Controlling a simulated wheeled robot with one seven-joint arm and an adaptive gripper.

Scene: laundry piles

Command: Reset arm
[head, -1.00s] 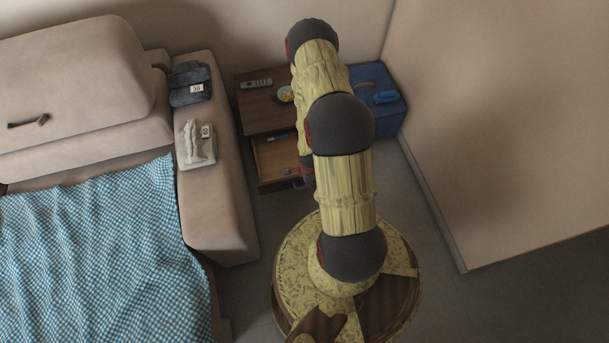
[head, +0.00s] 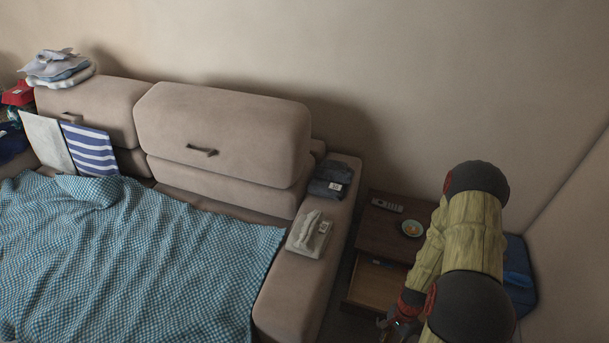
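My arm comes up from the bottom right of the head view and bends down in front of the wooden nightstand (head: 385,230). My gripper (head: 394,325) hangs at the lower end, beside the front of the open drawer (head: 372,287). It is small and dark and partly cut by the frame's lower edge, so I cannot tell whether it is open or shut. I see nothing clearly held in it.
A sofa bed (head: 285,310) with a blue checked blanket (head: 130,260) fills the left. Its armrest bears dark folded clothes (head: 328,188) and light folded clothes (head: 308,235). A remote (head: 387,205) and bowl (head: 411,228) sit on the nightstand. A blue box (head: 520,280) stands right.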

